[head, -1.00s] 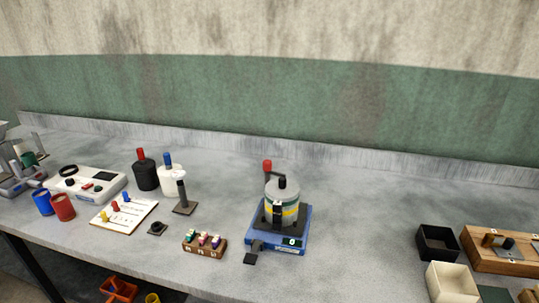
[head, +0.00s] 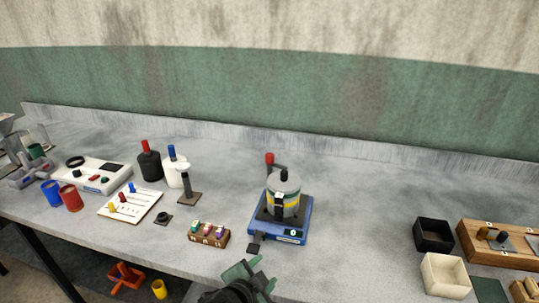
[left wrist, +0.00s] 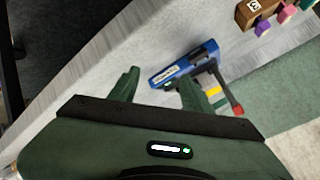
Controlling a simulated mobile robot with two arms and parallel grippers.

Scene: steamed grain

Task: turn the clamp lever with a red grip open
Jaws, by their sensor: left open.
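The clamp lever's red grip (head: 269,158) stands up behind the pot on the blue-based device. In the left wrist view the red grip (left wrist: 238,110) shows at the end of a dark lever, right of my fingers. The pot (head: 283,192), grey with a yellow band and black knob, sits on the blue base (head: 292,237). The base also shows in the left wrist view (left wrist: 182,62), beyond my fingertips. My left gripper (head: 254,272) is open and empty at the table's front edge, in front of the device and apart from the lever. My right gripper is not in view.
A brown block with coloured pegs (head: 208,235) stands left of the device. A black box (head: 433,234) and a cream box (head: 445,274) stand to the right. Bottles and a white slider board (head: 130,205) are at left. The table between device and boxes is clear.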

